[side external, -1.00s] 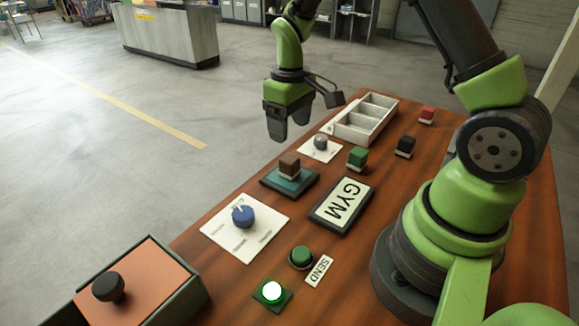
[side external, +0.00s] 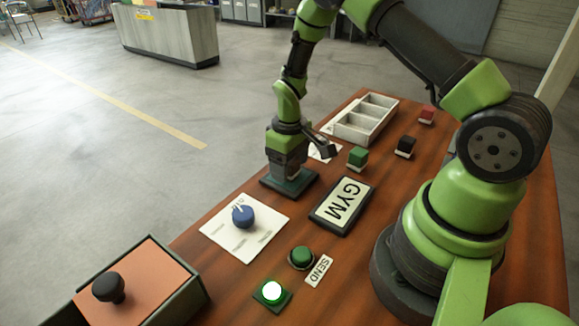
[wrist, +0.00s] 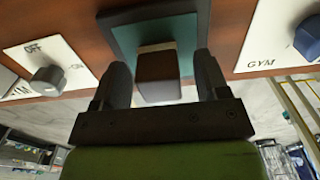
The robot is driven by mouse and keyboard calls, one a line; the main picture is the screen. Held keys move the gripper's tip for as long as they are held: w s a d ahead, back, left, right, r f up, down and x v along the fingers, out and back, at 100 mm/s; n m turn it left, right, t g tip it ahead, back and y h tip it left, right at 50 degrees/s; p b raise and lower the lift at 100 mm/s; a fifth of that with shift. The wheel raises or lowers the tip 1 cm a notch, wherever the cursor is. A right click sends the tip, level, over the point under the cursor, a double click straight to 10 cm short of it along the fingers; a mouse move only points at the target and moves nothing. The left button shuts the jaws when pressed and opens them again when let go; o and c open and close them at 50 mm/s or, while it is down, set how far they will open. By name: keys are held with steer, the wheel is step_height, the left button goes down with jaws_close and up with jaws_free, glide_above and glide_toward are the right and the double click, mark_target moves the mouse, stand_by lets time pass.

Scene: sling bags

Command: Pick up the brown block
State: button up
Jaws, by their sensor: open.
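The brown block (wrist: 158,78) sits on a teal pad with a dark border (wrist: 118,30); the pad also shows in the side external view (side external: 305,186). My gripper (wrist: 163,78) is open, with one finger on each side of the block. In the side external view my gripper (side external: 287,172) is low over the pad and hides the block.
A green block (side external: 357,158), a black block (side external: 405,147) and a red block (side external: 427,115) stand to the right. Nearby are a white divided tray (side external: 345,131), a GYM sign (side external: 343,206) and a blue knob (side external: 243,216).

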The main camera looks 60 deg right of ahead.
steer(key=shift+c, duration=0.2)
steer(key=c, duration=1)
steer(key=shift+c, duration=0.2)
